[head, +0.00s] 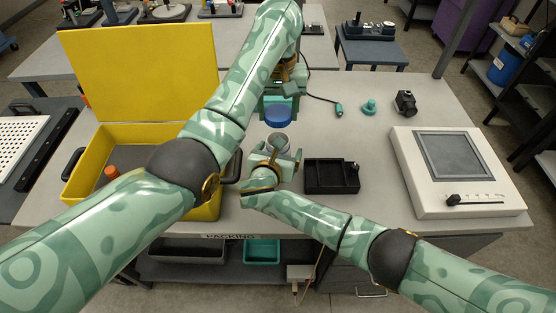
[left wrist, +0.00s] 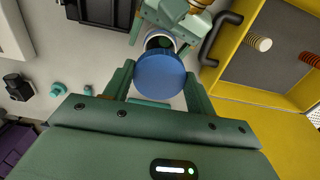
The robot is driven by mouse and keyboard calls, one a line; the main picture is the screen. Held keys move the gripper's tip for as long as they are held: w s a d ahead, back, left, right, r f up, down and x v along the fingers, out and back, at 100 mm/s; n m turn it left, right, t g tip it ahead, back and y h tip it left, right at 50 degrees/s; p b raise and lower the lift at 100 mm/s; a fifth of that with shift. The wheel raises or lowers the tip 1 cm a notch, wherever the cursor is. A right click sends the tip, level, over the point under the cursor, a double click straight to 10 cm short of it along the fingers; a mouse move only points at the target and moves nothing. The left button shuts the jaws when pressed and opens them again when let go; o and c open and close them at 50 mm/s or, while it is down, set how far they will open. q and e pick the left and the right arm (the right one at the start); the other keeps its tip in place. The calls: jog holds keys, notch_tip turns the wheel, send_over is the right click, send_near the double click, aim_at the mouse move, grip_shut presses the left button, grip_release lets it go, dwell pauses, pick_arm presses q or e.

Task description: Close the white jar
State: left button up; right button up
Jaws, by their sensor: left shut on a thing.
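The blue lid (head: 277,117) is held in my left gripper (head: 278,104), which is shut on it above the jar. In the left wrist view the lid (left wrist: 160,72) sits between the fingertips and covers much of the jar. The white jar (head: 278,142) stands on the table, its open top facing up under the lid, with a gap visible between them. My right gripper (head: 278,156) has its fingers on either side of the jar and appears shut on it. The jar's lower part is hidden by that gripper.
An open yellow case (head: 128,130) with an orange-capped item (head: 112,172) inside is on the left. A black divided tray (head: 331,189) is right of the jar. A white device with a grey screen (head: 454,156) is at the right. Clear table lies between.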

aim_at(278, 127)
jog(key=c, duration=1.5)
pick_arm(q)
jog(key=shift+s+f, duration=0.15)
jog(key=shift+f, duration=2.4)
jog(key=shift+f, duration=0.85)
jog(key=shift+f, duration=0.55)
pick_arm(e)
grip_shut()
pick_arm(q)
jog(key=m, duration=0.9)
jog(key=shift+a+m, duration=0.1)
jog(key=shift+m, duration=0.3)
